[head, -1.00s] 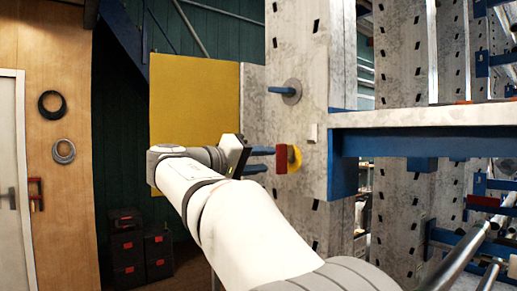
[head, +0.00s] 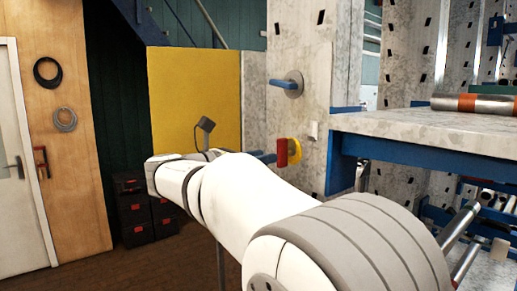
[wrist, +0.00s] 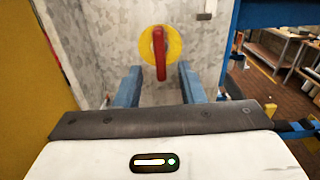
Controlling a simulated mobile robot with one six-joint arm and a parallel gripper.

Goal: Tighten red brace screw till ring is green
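The red brace screw (wrist: 160,58) is a red bar handle on a round yellow ring (wrist: 146,46), fixed to a grey upright. In the head view the red handle (head: 282,153) and yellow ring (head: 295,150) show just beyond my arm. The ring is yellow, not green. My gripper (wrist: 160,69) is open, with one blue finger on each side of the handle's lower end in the wrist view. Nothing is held, and I see no contact. In the head view a blue fingertip (head: 265,158) shows close to the handle; the rest is mostly hidden behind my arm.
A blue lever on a grey disc (head: 290,84) sits higher on the same upright. A shelf (head: 430,124) with a blue beam juts out to the right. A yellow panel (head: 190,90) stands left. Dark boxes (head: 132,210) stand on the floor at left.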

